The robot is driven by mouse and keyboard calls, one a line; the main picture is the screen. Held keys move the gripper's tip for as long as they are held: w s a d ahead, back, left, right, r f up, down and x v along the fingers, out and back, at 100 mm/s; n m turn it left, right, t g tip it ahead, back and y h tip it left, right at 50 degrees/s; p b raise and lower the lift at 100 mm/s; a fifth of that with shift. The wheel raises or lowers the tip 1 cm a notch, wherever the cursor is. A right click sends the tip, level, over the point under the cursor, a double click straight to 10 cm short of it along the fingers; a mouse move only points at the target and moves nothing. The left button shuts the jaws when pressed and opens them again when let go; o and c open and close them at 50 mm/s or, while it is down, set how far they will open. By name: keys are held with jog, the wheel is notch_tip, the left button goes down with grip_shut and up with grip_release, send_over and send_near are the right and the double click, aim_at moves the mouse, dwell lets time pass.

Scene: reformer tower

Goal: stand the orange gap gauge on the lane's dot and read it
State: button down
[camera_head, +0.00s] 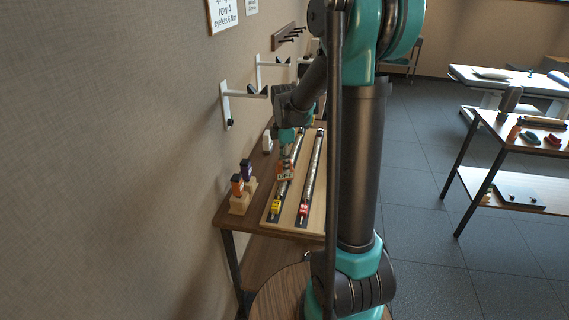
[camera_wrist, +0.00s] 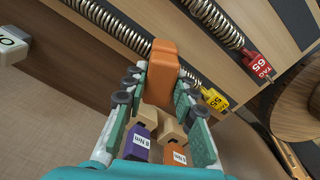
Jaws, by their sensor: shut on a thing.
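My gripper (camera_wrist: 160,92) is shut on the orange gap gauge (camera_wrist: 164,62), whose blocky end shows between the fingertips in the wrist view. In the head view the gauge (camera_head: 285,170) is at the left lane, the one with the yellow tag (camera_head: 275,206), below my gripper (camera_head: 288,152). In the wrist view it overlaps that lane's spring (camera_wrist: 120,27); I cannot tell whether it touches the lane. The yellow tag there (camera_wrist: 215,99) reads 55. The lane's dot is not visible. No reading on the gauge is legible.
The right lane has a spring (camera_head: 312,165) and a red tag (camera_wrist: 258,65) reading 65. Orange (camera_head: 237,185) and purple (camera_head: 246,168) tools stand in wooden blocks at the table's left. A white block (camera_head: 267,141) stands behind them. Wall brackets (camera_head: 240,93) project above the table.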

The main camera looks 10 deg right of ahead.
jog(key=shift+f, duration=0.1)
jog(key=c, duration=1.2)
grip_release()
notch_tip(320, 180, up, 12)
